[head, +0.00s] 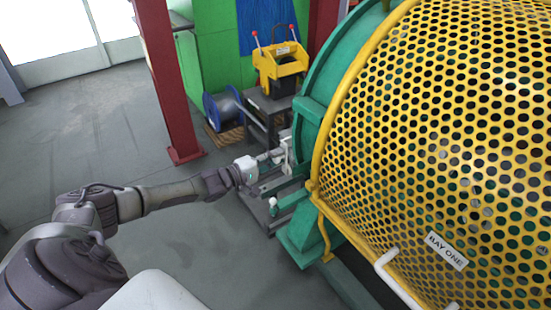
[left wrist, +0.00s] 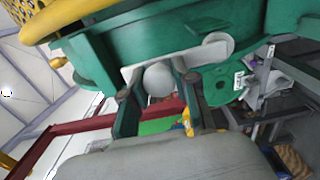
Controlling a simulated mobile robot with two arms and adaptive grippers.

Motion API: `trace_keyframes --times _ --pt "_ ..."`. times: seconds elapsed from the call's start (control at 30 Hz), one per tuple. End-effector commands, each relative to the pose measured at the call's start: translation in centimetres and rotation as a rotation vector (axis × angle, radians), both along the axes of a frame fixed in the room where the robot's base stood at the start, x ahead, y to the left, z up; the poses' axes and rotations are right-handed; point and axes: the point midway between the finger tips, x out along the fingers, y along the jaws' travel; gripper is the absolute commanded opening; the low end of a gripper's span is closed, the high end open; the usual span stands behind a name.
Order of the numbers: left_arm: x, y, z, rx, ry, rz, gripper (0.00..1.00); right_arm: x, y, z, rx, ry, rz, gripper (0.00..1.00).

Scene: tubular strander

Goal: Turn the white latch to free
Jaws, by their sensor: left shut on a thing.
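The white latch (head: 287,152) is on the green end frame of the yellow perforated guard. In the left wrist view, its flat white bar (left wrist: 205,52) lies against the green metal, with a round white knob (left wrist: 158,80) at one end. My left gripper (head: 276,156) reaches it from the left. In the left wrist view, my left gripper (left wrist: 157,88) has one finger on each side of the knob and is shut on it. The fingers hide part of the bar. My right gripper is not in view.
The yellow perforated guard (head: 440,120) fills the right side. A red column (head: 165,80) stands behind my left arm. A yellow machine (head: 280,62) on a dark stand and a blue reel (head: 222,108) are at the back. The grey floor (head: 75,135) at left is clear.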

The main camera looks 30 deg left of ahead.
Motion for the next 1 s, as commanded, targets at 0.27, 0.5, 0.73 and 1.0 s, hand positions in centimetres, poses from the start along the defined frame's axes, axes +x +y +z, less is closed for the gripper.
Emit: trace_keyframes --times 0.27,0.5,0.73,1.0 --pt "0.1 0.2 0.1 -0.005 0.001 0.004 0.47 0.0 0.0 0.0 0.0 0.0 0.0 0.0" --pt "0.0 0.1 0.0 -0.003 0.0 0.002 0.54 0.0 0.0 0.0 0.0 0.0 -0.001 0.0" --pt "-1.0 0.5 -0.1 -0.001 0.004 0.002 0.54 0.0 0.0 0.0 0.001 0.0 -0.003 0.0" --pt "-6.1 2.6 -0.2 0.0 0.008 0.002 0.54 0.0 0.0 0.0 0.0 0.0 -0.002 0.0"
